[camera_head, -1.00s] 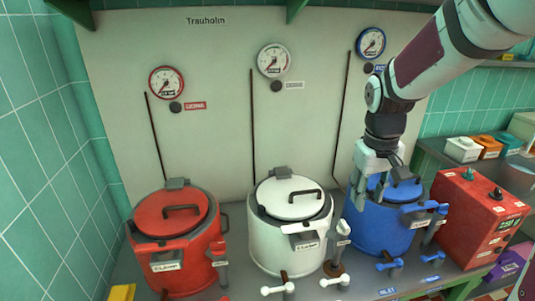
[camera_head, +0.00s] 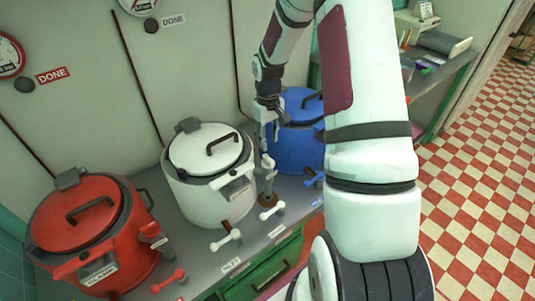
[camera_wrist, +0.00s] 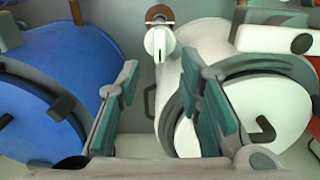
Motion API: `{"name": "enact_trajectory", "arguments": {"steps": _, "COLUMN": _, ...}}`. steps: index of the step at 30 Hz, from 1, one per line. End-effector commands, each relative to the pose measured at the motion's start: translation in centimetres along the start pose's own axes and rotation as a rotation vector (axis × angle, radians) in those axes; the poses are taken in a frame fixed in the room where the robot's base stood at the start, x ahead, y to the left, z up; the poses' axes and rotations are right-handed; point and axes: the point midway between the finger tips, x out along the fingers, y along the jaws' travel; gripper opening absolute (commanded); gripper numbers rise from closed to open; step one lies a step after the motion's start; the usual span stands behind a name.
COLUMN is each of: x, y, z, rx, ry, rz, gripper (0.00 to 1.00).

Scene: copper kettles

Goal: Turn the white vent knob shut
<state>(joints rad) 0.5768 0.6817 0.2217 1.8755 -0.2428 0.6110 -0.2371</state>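The white kettle (camera_head: 208,190) stands between the red and blue kettles in the head view, with its lid on. A white upright fitting (camera_head: 267,166) with a brown base (camera_head: 268,200) stands at its right side. In the wrist view a white knob-like part (camera_wrist: 157,42) with a brown piece behind it shows beyond my fingers. Two white T-shaped handles, one left (camera_head: 226,240) and one right (camera_head: 272,211), sit at the counter's front. I cannot read which is the vent. My gripper (camera_wrist: 163,105) is open and empty, above the gap between the white and blue kettles.
The blue kettle (camera_head: 296,140) is close to my gripper on the right, partly hidden by my arm. The red kettle (camera_head: 85,225) stands at left. The wall panel (camera_head: 195,70) with gauges rises behind. Checkered floor (camera_head: 480,190) is open at right.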

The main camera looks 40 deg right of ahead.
Motion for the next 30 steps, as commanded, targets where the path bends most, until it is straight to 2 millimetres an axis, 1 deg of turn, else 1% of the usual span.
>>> {"name": "enact_trajectory", "arguments": {"steps": 1, "x": 1.1, "y": -0.1, "z": 0.1, "rx": -0.002, "ry": -0.004, "rz": -0.002, "gripper": 0.33}}
{"name": "enact_trajectory", "arguments": {"steps": 6, "x": 4.3, "y": 0.0, "z": 0.1, "rx": -0.001, "ry": -0.003, "rz": -0.001, "gripper": 0.33}}
{"name": "enact_trajectory", "arguments": {"steps": 12, "x": 6.8, "y": 0.0, "z": 0.0, "rx": 0.000, "ry": -0.001, "rz": 0.000, "gripper": 0.33}}
{"name": "enact_trajectory", "arguments": {"steps": 17, "x": 7.7, "y": 0.0, "z": 0.0, "rx": 0.000, "ry": 0.000, "rz": 0.001, "gripper": 0.33}}
{"name": "enact_trajectory", "arguments": {"steps": 25, "x": 7.8, "y": 0.0, "z": 0.0, "rx": 0.000, "ry": 0.001, "rz": 0.001, "gripper": 0.33}}
{"name": "enact_trajectory", "arguments": {"steps": 26, "x": 7.8, "y": 0.0, "z": 0.0, "rx": 0.000, "ry": 0.001, "rz": 0.001, "gripper": 0.31}}
{"name": "enact_trajectory", "arguments": {"steps": 27, "x": 7.8, "y": 0.0, "z": 0.0, "rx": 0.000, "ry": 0.001, "rz": 0.001, "gripper": 0.22}}
{"name": "enact_trajectory", "arguments": {"steps": 29, "x": 7.8, "y": 0.0, "z": 0.0, "rx": 0.000, "ry": 0.001, "rz": 0.001, "gripper": 0.08}}
{"name": "enact_trajectory", "arguments": {"steps": 30, "x": 7.8, "y": 0.0, "z": 0.0, "rx": 0.000, "ry": 0.001, "rz": 0.001, "gripper": 0.00}}
